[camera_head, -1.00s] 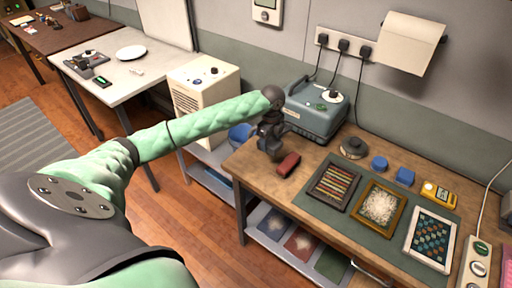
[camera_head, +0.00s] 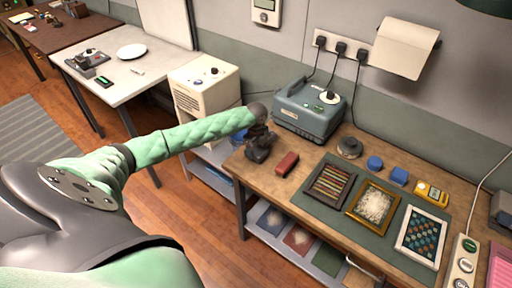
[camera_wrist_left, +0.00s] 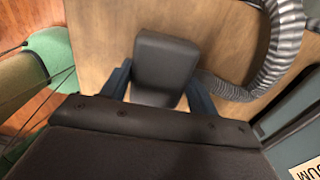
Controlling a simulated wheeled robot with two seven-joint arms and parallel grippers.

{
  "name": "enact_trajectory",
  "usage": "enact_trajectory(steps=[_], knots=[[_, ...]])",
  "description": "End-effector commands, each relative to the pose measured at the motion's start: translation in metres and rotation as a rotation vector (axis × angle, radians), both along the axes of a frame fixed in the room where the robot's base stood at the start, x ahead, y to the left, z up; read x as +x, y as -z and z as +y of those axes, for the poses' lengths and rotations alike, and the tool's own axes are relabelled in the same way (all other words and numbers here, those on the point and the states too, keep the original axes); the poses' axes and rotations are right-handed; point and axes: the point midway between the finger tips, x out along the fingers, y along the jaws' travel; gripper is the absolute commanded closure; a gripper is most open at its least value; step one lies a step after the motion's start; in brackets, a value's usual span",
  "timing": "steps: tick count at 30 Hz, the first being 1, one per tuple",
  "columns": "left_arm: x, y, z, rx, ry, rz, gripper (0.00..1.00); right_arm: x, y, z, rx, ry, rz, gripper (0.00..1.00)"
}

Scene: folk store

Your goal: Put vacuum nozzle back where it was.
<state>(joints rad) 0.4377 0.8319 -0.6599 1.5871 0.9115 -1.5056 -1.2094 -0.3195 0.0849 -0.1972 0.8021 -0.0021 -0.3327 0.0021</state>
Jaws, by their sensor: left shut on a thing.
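My left gripper (camera_head: 258,154) is over the near left corner of the wooden table, left of the red block. In the left wrist view its blue fingers (camera_wrist_left: 160,88) are shut on the black vacuum nozzle (camera_wrist_left: 167,62), one on each side. The nozzle points away over the tabletop; whether it touches the wood I cannot tell. A grey ribbed hose (camera_wrist_left: 280,45) curves beside the nozzle at the right. The blue-grey vacuum unit (camera_head: 306,112) stands at the back of the table; its labelled edge (camera_wrist_left: 295,140) shows in the wrist view. My right gripper is out of view.
A red block (camera_head: 286,164) lies just right of the gripper. A green mat (camera_head: 331,209) with framed pieces, a dark round object (camera_head: 349,148), blue pieces (camera_head: 375,163) and a yellow meter (camera_head: 431,193) lie further right. A beige box (camera_head: 205,87) stands left of the table.

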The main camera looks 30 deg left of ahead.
Motion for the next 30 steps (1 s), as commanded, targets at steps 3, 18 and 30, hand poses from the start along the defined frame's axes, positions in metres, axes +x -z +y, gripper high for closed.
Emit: enact_trajectory(steps=[3, 18, 30], knots=[[0.0, 0.0, 0.0, 0.0, 0.0, -0.001, 0.62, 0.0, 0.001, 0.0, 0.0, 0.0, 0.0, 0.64], [0.0, 0.003, 0.0, 0.0, 0.0, 0.0, 0.18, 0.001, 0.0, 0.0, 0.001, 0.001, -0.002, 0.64], [0.001, -0.02, 0.001, 0.001, 0.001, -0.003, 0.18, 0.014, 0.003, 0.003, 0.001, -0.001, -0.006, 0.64]])
